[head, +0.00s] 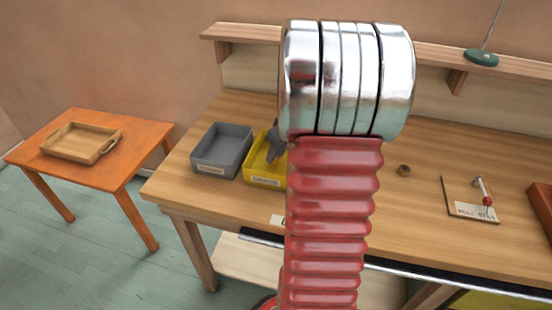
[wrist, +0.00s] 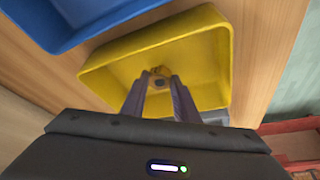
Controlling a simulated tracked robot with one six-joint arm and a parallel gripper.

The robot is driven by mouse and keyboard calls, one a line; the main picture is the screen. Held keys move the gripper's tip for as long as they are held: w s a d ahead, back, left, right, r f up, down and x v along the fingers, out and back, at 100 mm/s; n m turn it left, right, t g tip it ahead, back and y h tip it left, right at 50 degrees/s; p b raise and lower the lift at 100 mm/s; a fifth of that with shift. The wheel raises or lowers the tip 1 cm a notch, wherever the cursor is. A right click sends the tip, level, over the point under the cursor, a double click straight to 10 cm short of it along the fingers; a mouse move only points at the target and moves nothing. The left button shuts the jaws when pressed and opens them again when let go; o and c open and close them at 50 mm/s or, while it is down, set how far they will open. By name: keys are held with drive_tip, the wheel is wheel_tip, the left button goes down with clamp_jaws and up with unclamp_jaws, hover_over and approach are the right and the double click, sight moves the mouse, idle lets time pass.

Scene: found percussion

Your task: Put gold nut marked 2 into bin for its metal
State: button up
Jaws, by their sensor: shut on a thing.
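My gripper (head: 274,148) reaches down over the yellow bin (head: 262,181) in the head view, partly hidden behind my own arm. In the wrist view my gripper (wrist: 160,84) is shut on a small gold nut (wrist: 159,71) at its fingertips. The nut shows against the inside of the yellow bin (wrist: 213,45); I cannot tell whether it touches the floor. Its mark cannot be read. The bin's label is too small to read.
A grey bin (head: 222,149) stands left of the yellow one. A blue bin (wrist: 60,22) is beside the yellow bin in the wrist view. A brownish nut (head: 403,170) lies on the workbench (head: 420,205). A wooden tray (head: 80,142) sits on the orange table (head: 130,165).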

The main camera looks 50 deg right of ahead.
drive_tip(key=shift+f, duration=1.05)
drive_tip(key=o, duration=1.1)
drive_tip(key=shift+f, duration=0.1)
drive_tip(key=v, duration=1.2)
drive_tip(key=shift+w, duration=0.1)
